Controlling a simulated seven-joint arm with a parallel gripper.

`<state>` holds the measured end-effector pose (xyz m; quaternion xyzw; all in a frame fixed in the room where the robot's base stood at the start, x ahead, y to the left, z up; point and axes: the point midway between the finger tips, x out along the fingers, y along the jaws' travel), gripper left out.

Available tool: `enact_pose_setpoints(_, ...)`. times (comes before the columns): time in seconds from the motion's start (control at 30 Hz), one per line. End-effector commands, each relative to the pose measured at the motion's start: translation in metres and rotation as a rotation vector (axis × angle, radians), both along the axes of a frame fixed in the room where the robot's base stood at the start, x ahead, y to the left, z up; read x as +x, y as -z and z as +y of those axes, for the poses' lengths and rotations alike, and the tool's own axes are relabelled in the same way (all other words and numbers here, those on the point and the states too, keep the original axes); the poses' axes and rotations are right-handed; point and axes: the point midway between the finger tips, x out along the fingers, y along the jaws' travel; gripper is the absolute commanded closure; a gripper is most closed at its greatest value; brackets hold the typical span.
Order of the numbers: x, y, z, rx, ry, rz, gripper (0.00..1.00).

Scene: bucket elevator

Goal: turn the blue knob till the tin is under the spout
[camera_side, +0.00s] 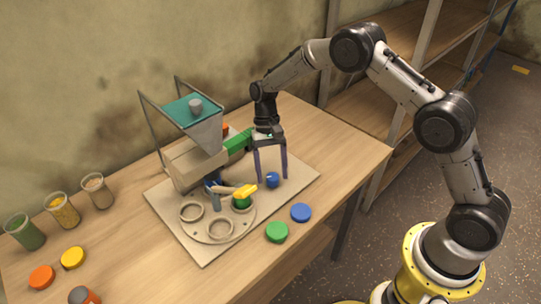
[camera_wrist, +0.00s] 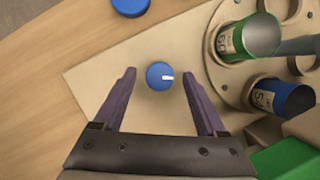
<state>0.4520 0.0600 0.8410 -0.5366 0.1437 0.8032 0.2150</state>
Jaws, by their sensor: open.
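My gripper (camera_side: 271,177) points down with its dark purple fingers apart, one on each side of the blue knob (camera_side: 272,180). In the wrist view the knob (camera_wrist: 158,76) lies between the fingertips (camera_wrist: 160,73), with a gap on both sides and its white mark pointing right. A round turntable (camera_side: 208,238) carries a green tin (camera_side: 242,203) and a blue tin (camera_side: 210,187); its two front rings are empty. In the wrist view the green tin (camera_wrist: 250,38) and blue tin (camera_wrist: 285,98) show their labels. I cannot clearly make out the spout or which tin is under it.
A green lid (camera_side: 277,232) and blue lid (camera_side: 301,212) lie in front of the board. Filled glasses (camera_side: 62,211) stand at left.

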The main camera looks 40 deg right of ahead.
Motion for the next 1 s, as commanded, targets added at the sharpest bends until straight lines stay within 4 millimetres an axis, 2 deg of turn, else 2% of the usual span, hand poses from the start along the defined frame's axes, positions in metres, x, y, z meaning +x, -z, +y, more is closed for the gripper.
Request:
enact_pose_setpoints(0.17,0.010,-0.025,-0.006,0.000,0.002,-0.006,0.26)
enact_pose_setpoints(0.4,0.027,-0.074,-0.016,0.000,0.001,-0.006,0.26)
enact_pose_setpoints(0.6,0.039,-0.106,-0.023,-0.001,0.000,-0.004,0.26)
enact_pose_setpoints(0.8,0.044,-0.122,-0.026,-0.001,0.001,-0.002,0.26)
enact_pose_setpoints(1.0,0.044,-0.125,-0.026,-0.001,0.001,-0.001,0.26)
